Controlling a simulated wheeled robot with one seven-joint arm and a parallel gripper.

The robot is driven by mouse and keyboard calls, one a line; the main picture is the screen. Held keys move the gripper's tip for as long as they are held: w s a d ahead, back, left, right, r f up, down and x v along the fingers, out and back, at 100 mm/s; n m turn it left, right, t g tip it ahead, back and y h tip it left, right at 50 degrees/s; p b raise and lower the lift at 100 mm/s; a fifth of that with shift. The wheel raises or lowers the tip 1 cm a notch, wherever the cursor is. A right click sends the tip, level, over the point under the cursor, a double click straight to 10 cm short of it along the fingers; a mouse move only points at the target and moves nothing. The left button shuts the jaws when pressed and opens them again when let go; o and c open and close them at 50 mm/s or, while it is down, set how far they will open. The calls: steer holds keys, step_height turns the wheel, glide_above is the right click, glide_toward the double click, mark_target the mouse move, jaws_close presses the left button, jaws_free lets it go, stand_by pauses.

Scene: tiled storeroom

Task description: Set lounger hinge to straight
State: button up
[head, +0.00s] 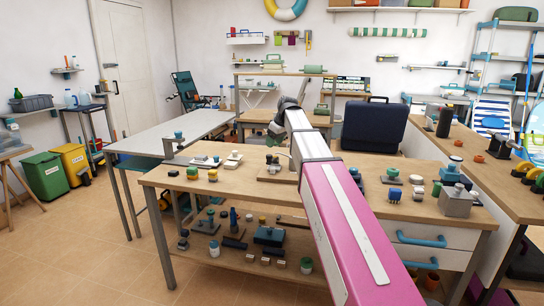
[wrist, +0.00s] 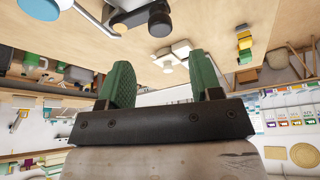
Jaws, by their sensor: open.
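A teal folding chair with a dark frame (head: 188,90), which looks like the lounger, stands at the back left against the wall. It is far from my gripper, and its hinge is too small to make out. My gripper (wrist: 163,76) shows two green, ridged fingers set apart in the wrist view, with nothing between them. In the head view my gripper (head: 275,133) is partly hidden by my arm, above the middle of the wooden workbench (head: 225,185).
Small fixtures, such as a grey block with a knob (head: 457,200), stand along the workbench. A grey table (head: 165,135) adjoins at left. Green (head: 45,176) and yellow (head: 75,163) bins stand left; the left floor is mostly clear.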

mark_target(269, 155)
steer(key=x, duration=0.8)
steer(key=shift+a+f, duration=0.15)
steer(key=shift+c, duration=0.3)
jaws_close()
